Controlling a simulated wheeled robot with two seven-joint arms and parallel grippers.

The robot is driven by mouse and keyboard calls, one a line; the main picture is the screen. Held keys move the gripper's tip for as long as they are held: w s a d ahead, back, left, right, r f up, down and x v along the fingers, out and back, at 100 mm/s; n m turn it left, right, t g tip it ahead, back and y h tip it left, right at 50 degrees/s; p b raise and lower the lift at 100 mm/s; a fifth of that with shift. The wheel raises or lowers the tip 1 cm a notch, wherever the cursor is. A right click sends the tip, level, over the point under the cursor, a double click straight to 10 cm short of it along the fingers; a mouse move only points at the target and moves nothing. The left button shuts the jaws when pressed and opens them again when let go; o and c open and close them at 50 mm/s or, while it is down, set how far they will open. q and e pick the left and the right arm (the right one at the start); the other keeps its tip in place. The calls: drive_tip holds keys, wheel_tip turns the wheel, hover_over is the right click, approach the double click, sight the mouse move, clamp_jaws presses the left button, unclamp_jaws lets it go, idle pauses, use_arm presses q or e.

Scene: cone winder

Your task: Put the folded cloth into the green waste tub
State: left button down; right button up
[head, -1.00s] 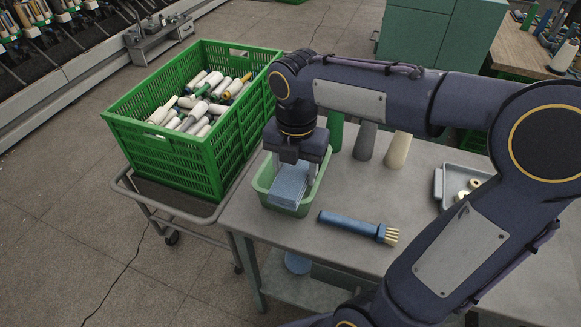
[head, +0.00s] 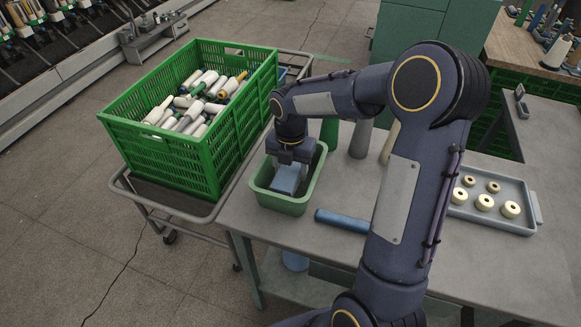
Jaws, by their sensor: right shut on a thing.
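The folded cloth (head: 287,178) is light blue and hangs in my right gripper (head: 288,167). My right gripper is shut on it and points down over the green waste tub (head: 280,203). The cloth's lower part is within the tub's opening, inside the rim. The tub stands at the left end of the grey table. I cannot tell whether the cloth touches the tub's floor. My left gripper is not in view.
A green crate (head: 165,150) full of bobbins stands on a cart left of the table. A blue-handled brush (head: 341,220) lies right of the tub, partly behind my arm. Cones (head: 361,139) stand behind. A grey tray (head: 525,227) holds several rings.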

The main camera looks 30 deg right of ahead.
sight(290, 169)
drive_tip(key=shift+f+b, duration=0.35)
drive_tip(key=shift+f, duration=0.2)
drive_tip(key=o, duration=1)
drive_tip(key=shift+r, duration=0.1)
wheel_tip(290, 169, up, 12)
drive_tip(key=p, duration=0.1)
drive_tip(key=s+a+r+m+t, duration=0.1)
drive_tip(key=s+r+m, duration=0.2)
drive_tip(key=s+m, duration=0.3)
drive_tip(key=s+a+f+m+t+y, duration=0.1)
drive_tip(key=s+a+m, duration=0.1)
drive_tip(key=s+m, duration=0.3)
drive_tip(key=s+a+f+m+t+y, duration=0.1)
drive_tip(key=s+a+m+t, duration=0.1)
drive_tip(key=s+m, duration=0.3)
drive_tip(key=s+a+f+m+t+y, duration=0.1)
drive_tip(key=s+a+f+m, duration=0.1)
drive_tip(key=s+m, duration=0.4)
drive_tip(key=shift+s+a+m+t+y, duration=0.1)
drive_tip(key=shift+m+t+y, duration=0.1)
drive_tip(key=shift+m, duration=1.25)
drive_tip(key=shift+a+m+t+y, duration=0.1)
drive_tip(key=shift+m+y, duration=0.1)
drive_tip(key=shift+m, duration=1.25)
